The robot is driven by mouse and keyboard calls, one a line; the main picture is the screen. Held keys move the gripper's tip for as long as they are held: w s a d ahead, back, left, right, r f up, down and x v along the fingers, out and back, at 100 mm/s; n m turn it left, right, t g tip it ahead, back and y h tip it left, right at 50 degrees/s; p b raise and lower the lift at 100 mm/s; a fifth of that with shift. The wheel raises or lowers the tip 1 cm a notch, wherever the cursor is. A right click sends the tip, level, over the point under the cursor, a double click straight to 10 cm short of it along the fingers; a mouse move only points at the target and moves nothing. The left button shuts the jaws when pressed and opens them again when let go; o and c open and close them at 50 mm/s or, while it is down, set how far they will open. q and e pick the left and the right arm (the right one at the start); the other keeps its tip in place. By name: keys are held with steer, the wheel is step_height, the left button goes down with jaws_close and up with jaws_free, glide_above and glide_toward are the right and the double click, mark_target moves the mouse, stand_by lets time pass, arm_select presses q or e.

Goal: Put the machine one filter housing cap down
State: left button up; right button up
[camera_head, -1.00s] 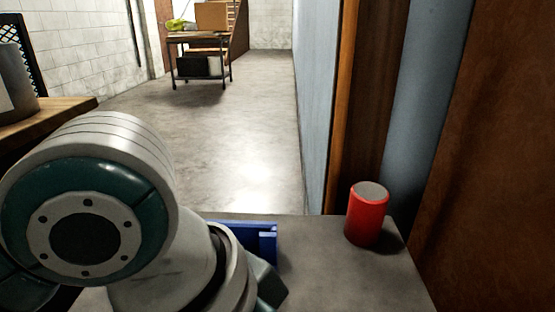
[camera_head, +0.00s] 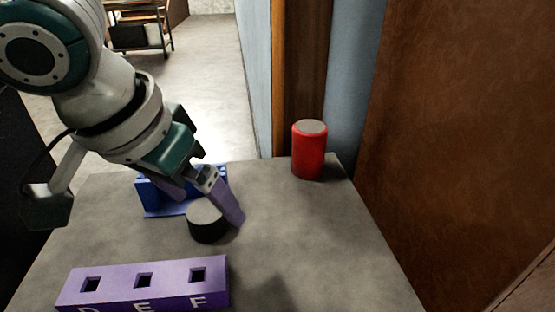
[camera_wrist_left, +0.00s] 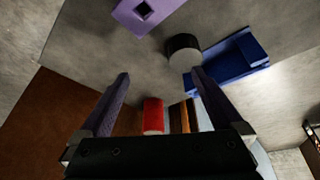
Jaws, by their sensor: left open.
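The filter housing cap, a short black cylinder with a grey top (camera_head: 206,226), sits on the grey tabletop in front of a blue holder. My left gripper (camera_head: 210,210) is open, with one purple finger just right of the cap and the other behind it to the left. In the left wrist view the cap (camera_wrist_left: 183,50) is beyond the fingertips, closer to the right finger; nothing is held between the fingers. Whether a finger touches the cap cannot be told. My right gripper is not in view.
A blue holder (camera_head: 165,206) stands behind the cap. A purple block (camera_head: 170,272) with square holes marked D, E, F lies at the front left. A red cylinder (camera_head: 309,152) stands at the back right near a brown panel (camera_head: 460,130). The table's right middle is clear.

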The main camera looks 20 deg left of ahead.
mark_target(205, 210)
arm_select(q)
steer(key=shift+n+y, duration=0.4)
steer(key=shift+n, duration=0.5)
steer(key=w+a+f+b, duration=0.1)
steer(key=a, duration=0.1)
steer(key=w+a+f+b, duration=0.1)
steer(key=shift+w+a+f, duration=0.2)
steer(key=shift+w+a, duration=0.1)
steer(key=shift+a, duration=0.05)
steer(key=shift+w+f+b, duration=0.3)
steer(key=shift+f+b, duration=0.25)
steer(key=shift+f, duration=0.1)
steer(key=b+x, duration=0.2)
steer(key=x, duration=0.1)
steer(key=shift+f+b, duration=0.4)
steer(key=shift+f, duration=0.05)
steer(key=shift+w+a+f, duration=0.1)
steer(key=shift+w+f, duration=0.1)
steer(key=shift+f, duration=0.15)
